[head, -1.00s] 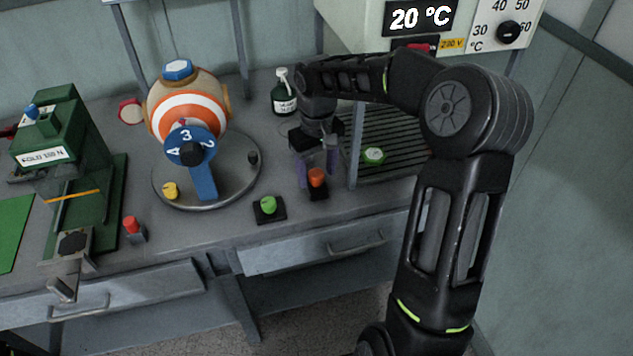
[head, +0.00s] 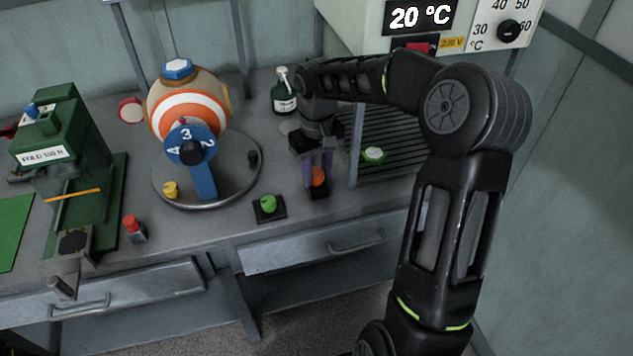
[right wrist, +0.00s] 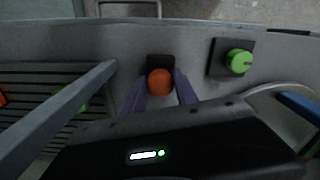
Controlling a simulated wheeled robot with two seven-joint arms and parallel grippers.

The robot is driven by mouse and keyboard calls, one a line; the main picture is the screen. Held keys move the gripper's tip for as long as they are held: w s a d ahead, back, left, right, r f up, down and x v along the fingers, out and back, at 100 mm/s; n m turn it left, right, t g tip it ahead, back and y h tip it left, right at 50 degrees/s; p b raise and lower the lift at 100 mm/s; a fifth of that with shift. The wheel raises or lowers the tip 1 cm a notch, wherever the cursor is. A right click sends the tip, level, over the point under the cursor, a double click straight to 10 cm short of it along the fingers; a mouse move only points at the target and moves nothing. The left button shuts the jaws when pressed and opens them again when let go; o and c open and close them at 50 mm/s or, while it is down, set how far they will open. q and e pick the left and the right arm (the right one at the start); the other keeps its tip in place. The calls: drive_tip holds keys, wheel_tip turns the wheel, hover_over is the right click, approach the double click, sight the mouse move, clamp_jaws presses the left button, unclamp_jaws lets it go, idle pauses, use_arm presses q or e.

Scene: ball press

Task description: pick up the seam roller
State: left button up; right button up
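The piece with a round orange-red head (head: 318,177), which I take to be the seam roller, stands in a small black base (head: 319,192) near the bench's front edge. Its orange head also shows in the right wrist view (right wrist: 160,83). My right gripper (head: 317,172) points down over it. Its two purple fingers lie close on either side of the head and appear to touch it, with no clear gap in the right wrist view (right wrist: 160,75). The lower part of the piece is hidden. My left gripper is not in view.
A green knob on a black base (head: 268,204) is just left of the gripper. A grey post (head: 355,150) and a slatted shelf (head: 395,140) with a green-and-white piece (head: 374,154) are close on the right. A dark bottle (head: 284,95) stands behind.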

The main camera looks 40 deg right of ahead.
sight(316, 171)
clamp_jaws()
idle(0.5)
drive_tip(key=shift+r, duration=0.75)
wheel_tip(316, 171, up, 2)
drive_tip(key=shift+w+r, duration=0.1)
drive_tip(key=s+a+b, duration=0.1)
drive_tip(key=s+a, duration=0.2)
drive_tip(key=s, duration=0.5)
drive_tip(key=s+a+b, duration=0.2)
drive_tip(key=s+a, duration=0.1)
drive_tip(key=s, duration=0.6)
